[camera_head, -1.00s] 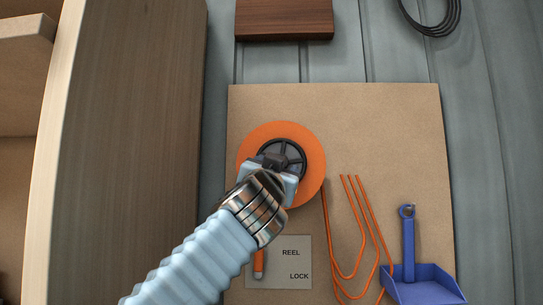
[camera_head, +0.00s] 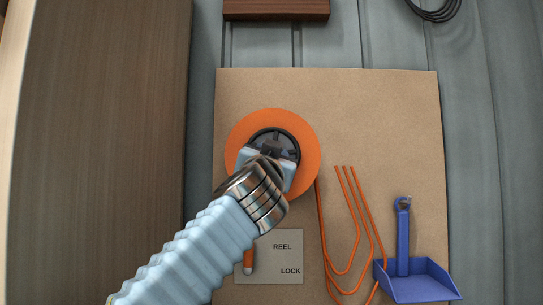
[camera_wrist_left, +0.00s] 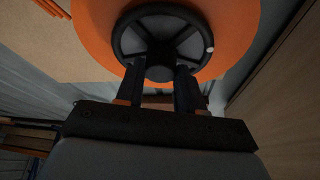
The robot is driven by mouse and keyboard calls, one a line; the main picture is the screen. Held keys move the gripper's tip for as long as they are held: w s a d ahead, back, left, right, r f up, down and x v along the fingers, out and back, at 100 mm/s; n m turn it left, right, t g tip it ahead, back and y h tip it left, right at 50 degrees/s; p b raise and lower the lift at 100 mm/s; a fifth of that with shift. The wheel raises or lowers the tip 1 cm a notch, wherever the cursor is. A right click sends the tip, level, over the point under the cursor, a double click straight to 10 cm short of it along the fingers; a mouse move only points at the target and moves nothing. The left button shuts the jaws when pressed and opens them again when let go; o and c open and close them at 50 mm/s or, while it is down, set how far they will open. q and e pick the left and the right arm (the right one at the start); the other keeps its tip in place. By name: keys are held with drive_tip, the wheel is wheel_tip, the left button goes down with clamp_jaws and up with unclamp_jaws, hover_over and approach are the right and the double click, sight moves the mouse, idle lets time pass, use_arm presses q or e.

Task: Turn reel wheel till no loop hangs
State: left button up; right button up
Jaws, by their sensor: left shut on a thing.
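The orange reel (camera_head: 310,152) with its dark spoked wheel (camera_head: 290,139) is mounted on the upper left of a tan board. My left gripper (camera_head: 268,158) is shut on the wheel, its two dark fingers (camera_wrist_left: 165,92) on either side of the wheel's hub in the left wrist view. A pale dot sits on the dark wheel rim (camera_wrist_left: 210,49). The orange hose (camera_head: 320,225) runs down from the reel's right side and hangs in loops on the board. My forearm hides the reel's lower left. My right gripper is out of view.
A blue dustpan (camera_head: 418,284) is at the lower right of the tan board (camera_head: 380,110). A tall brown panel (camera_head: 95,150) stands at left. Black coiled cable (camera_head: 437,10) hangs at top right.

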use_arm(q)
drive_tip(key=shift+m+h, duration=0.3)
drive_tip(key=shift+m, duration=0.1)
drive_tip(key=shift+a+m+g+h+p, duration=0.1)
drive_tip(key=shift+m+g+h+p, duration=0.4)
drive_tip(key=shift+m, duration=0.85)
drive_tip(key=shift+m+g+h+p, duration=0.3)
drive_tip(key=shift+m+h+p, duration=0.25)
drive_tip(key=shift+m, duration=0.85)
drive_tip(key=shift+a+m+g+h+p, duration=0.1)
drive_tip(key=shift+m+g+h+p, duration=0.4)
drive_tip(key=shift+m, duration=0.85)
drive_tip(key=o, duration=1)
drive_tip(key=shift+r, duration=0.1)
drive_tip(key=shift+s, duration=0.1)
